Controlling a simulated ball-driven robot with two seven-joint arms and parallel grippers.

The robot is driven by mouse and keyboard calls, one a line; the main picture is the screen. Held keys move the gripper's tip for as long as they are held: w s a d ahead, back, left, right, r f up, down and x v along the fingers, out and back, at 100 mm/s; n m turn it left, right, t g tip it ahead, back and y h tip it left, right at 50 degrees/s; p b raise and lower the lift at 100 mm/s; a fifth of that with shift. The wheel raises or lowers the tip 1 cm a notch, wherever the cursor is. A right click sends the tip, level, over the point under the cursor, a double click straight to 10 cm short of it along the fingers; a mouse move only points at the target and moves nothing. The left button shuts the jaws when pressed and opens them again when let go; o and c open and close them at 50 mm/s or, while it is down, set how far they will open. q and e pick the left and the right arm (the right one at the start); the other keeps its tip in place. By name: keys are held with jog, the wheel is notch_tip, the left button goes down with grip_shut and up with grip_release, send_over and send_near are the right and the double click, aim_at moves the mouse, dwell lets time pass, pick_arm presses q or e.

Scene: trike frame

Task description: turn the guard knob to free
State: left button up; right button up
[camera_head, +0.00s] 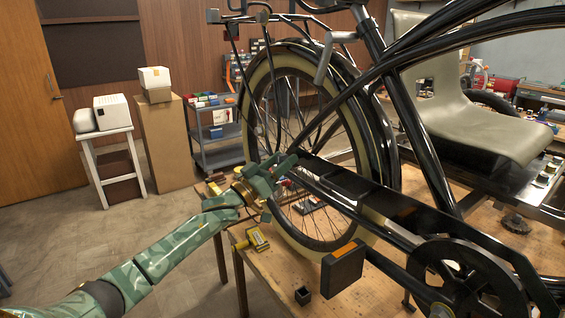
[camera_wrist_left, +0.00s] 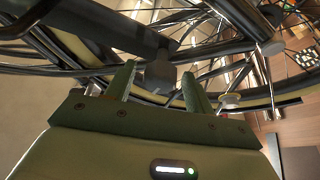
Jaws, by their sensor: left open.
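The black chain guard (camera_head: 345,186) runs along the trike frame beside the rear wheel (camera_head: 310,205). My left gripper (camera_head: 277,172) is at the guard's far left end, by the wheel's spokes. In the left wrist view a grey blocky knob (camera_wrist_left: 160,76) sits at the end of a dark bar, between the two green fingers of my left gripper (camera_wrist_left: 159,72). The fingers are open, one on each side of it; I cannot tell whether either touches it. In the head view the gripper hides the knob. My right gripper is not in view.
A wooden workbench (camera_head: 275,265) stands under the trike, with a black box (camera_head: 343,266), a small black cup (camera_head: 303,295) and a yellow item (camera_head: 257,238) on it. The large crank wheel (camera_head: 465,280) is at the front right.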

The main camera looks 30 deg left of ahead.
pick_arm(q)
jog(key=shift+w+d+r, duration=0.1)
jog(key=shift+w+r, duration=0.05)
jog(key=shift+w, duration=0.15)
jog(key=c, duration=1)
jog(key=shift+o, duration=0.2)
